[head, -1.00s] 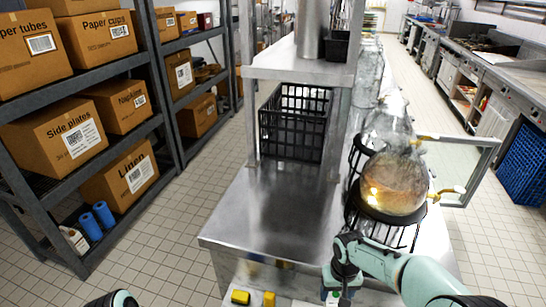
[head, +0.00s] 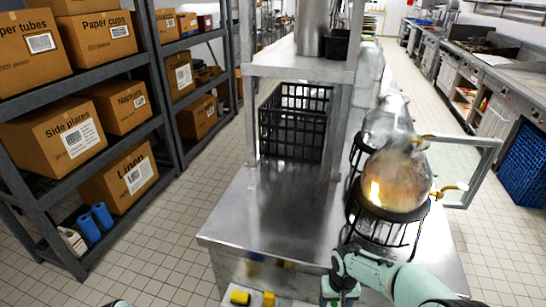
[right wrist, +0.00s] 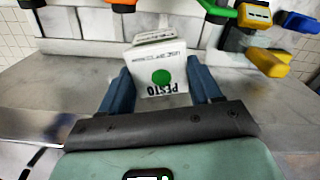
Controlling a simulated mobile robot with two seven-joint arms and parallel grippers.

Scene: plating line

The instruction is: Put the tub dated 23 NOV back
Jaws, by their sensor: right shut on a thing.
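In the right wrist view, a small white tub (right wrist: 160,75) with a green dot and an upside-down PESTO label sits between the two blue fingers of my right gripper (right wrist: 162,82). The gripper is shut on it. A line of small print shows on the tub, but I cannot read a date for sure. In the head view, my right gripper (head: 338,294) is low at the front of the steel counter (head: 275,215), cut by the bottom edge. Only a sliver of my left arm shows at the bottom left; its gripper is out of view.
A black crate (head: 296,125) stands further back. Yellow items (head: 240,297) lie below the counter's front edge. Coloured items, one orange (right wrist: 123,5), hang above the tub. Shelves of boxes stand left.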

